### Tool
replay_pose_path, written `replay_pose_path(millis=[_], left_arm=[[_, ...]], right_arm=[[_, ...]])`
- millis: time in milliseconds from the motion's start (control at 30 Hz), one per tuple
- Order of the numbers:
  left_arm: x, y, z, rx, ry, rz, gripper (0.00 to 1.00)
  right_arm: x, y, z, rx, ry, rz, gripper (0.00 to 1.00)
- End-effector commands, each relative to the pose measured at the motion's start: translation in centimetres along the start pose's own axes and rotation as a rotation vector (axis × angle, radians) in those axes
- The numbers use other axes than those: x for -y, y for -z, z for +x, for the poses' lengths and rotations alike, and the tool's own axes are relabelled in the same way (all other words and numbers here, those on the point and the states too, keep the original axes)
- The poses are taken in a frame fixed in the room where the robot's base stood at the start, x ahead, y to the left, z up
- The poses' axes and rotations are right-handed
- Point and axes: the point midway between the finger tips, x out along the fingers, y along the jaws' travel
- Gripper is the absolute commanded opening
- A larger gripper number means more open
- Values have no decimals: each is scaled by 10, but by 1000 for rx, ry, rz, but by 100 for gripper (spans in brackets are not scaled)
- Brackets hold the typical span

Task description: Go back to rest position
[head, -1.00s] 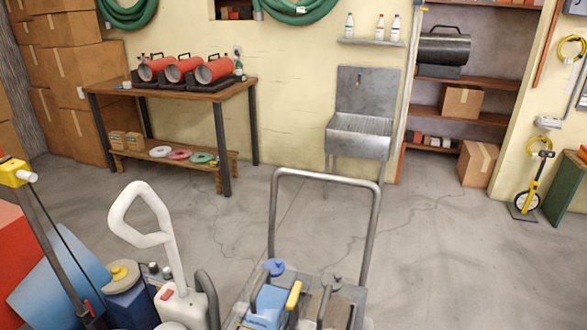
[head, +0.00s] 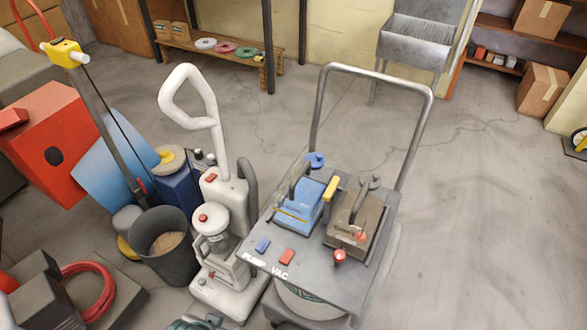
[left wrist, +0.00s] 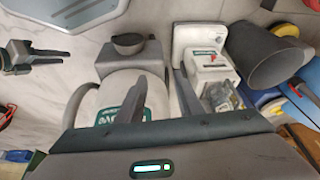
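The task names no object. In the left wrist view my left gripper (left wrist: 160,82) shows as two dark fingers rising from the grey palm with its green light. They stand apart with nothing held between them. A white tank with green lettering (left wrist: 113,122) lies behind and below them. At the left of that view a dark two-pronged part (left wrist: 50,55) looks like my right gripper, over bare floor. It is too small to tell whether it is open or shut. Neither gripper can be made out for sure in the head view.
A grey cart (head: 337,268) with a tall handle holds blue and brown devices. Left of it are a white upright machine (head: 225,215), a dark bucket (head: 160,262) and a red box (head: 62,140). Floor (head: 480,230) to the right is clear.

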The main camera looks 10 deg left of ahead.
Motion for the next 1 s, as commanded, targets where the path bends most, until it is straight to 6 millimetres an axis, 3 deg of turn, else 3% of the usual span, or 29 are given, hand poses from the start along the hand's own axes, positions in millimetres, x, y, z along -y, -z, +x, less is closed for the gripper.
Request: replay_pose_path(millis=[167, 300, 600, 800, 1000], left_arm=[[-6, 0, 48, -34, -8, 2, 33], [-14, -5, 99, -79, -18, 5, 33], [-35, -36, 197, -188, -44, 14, 33], [-47, -67, 240, -257, -61, 21, 33], [-54, -88, 259, -304, -72, 25, 33]], right_arm=[[-1, 0, 0, 1, -1, -1, 31], [-5, -1, 0, 2, -3, -5, 31], [-14, -1, 0, 3, -10, -15, 31], [-11, 0, 0, 1, -8, -12, 31], [-5, 2, 1, -2, -4, -6, 31]])
